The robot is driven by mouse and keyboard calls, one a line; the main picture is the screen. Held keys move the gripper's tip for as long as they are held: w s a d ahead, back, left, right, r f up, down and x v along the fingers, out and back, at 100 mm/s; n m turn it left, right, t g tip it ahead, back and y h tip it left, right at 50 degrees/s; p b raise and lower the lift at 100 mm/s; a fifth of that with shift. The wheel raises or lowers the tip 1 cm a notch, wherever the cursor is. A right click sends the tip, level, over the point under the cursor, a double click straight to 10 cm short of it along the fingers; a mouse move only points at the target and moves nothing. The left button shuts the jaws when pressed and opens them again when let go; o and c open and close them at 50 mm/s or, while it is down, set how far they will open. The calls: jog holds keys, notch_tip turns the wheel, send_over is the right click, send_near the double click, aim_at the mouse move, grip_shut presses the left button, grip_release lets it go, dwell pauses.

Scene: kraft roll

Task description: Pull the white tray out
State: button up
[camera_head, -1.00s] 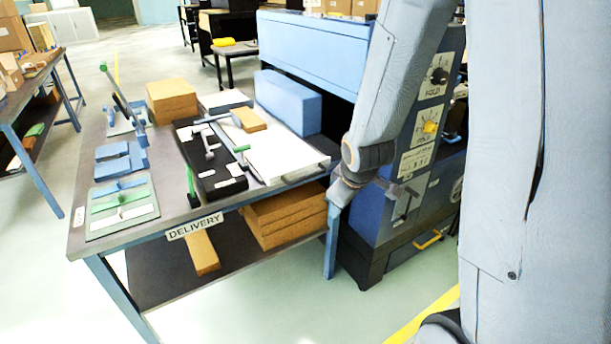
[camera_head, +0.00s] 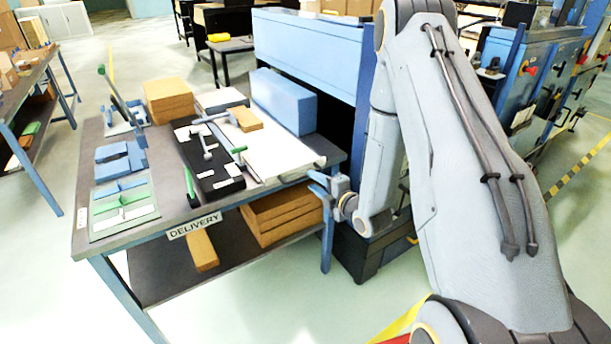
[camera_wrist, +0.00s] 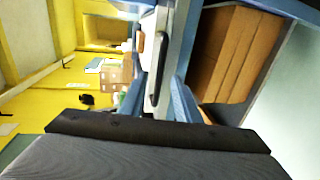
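The white tray (camera_head: 283,153) lies on the delivery table, its front end at the table's right front corner. My gripper (camera_head: 313,181) is just in front of that end, with its blue fingers spread and pointing toward the table. In the wrist view my gripper (camera_wrist: 157,90) has its two blue fingers apart. A long dark handle (camera_wrist: 158,68) shows ahead, in line with the gap between the fingers. I see nothing held. Whether a finger touches the tray or handle cannot be told.
The delivery table (camera_head: 150,232) carries a black tray (camera_head: 208,165) left of the white one, and a tan block (camera_head: 247,119) lies by the white tray's far part. Brown boxes (camera_head: 283,215) sit on the lower shelf. A blue machine stands behind. Floor in front is clear.

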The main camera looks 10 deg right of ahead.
aim_at(306, 176)
jog(key=shift+p+x, duration=0.5)
jog(key=shift+x, duration=2.5)
grip_shut()
